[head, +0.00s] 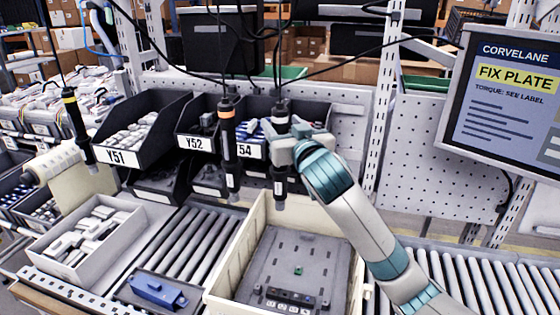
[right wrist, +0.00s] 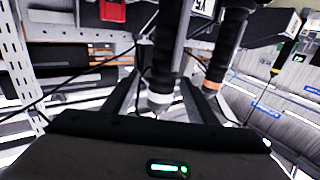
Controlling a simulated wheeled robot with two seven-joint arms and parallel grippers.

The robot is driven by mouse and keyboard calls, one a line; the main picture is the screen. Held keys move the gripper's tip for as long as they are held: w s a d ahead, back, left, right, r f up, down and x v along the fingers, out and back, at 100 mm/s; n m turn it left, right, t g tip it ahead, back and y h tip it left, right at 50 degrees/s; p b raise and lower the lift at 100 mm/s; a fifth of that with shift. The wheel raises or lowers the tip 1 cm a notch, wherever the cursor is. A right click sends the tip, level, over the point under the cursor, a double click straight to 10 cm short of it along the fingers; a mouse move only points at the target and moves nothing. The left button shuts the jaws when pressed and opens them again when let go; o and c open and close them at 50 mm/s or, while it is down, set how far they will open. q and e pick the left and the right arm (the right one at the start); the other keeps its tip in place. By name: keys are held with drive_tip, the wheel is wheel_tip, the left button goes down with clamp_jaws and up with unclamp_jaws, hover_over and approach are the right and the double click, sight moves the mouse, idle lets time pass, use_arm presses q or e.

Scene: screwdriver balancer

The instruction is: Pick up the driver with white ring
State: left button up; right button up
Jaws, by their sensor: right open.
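The driver with the white ring (head: 280,182) hangs upright from a cable over the tote, right of the driver with the orange ring (head: 228,150). My right gripper (head: 284,143) is open at its upper body and partly covers it. In the right wrist view the white-ring driver (right wrist: 162,75) shows between the dark fingers, its pale ring near their level; contact cannot be told. The orange-ring driver (right wrist: 232,48) hangs close by on the right there. My left gripper is in neither view.
A driver with a yellow ring (head: 75,125) hangs at the far left. A cream tote (head: 237,250) holds a grey plate (head: 297,262) on the roller conveyor. Labelled dark bins (head: 122,158) stand behind. A blue part (head: 157,290) lies at the front, and a screen (head: 505,110) is at right.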

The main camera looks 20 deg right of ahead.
drive_tip(key=shift+w+p, duration=0.4)
drive_tip(key=w+p, duration=0.2)
drive_tip(key=w, duration=0.1)
drive_tip(key=shift+w+a+f, duration=0.1)
drive_tip(key=shift+w+a, duration=0.05)
drive_tip(key=shift+w, duration=0.2)
drive_tip(key=shift+w+f, duration=0.15)
drive_tip(key=shift+w, duration=0.2)
clamp_jaws()
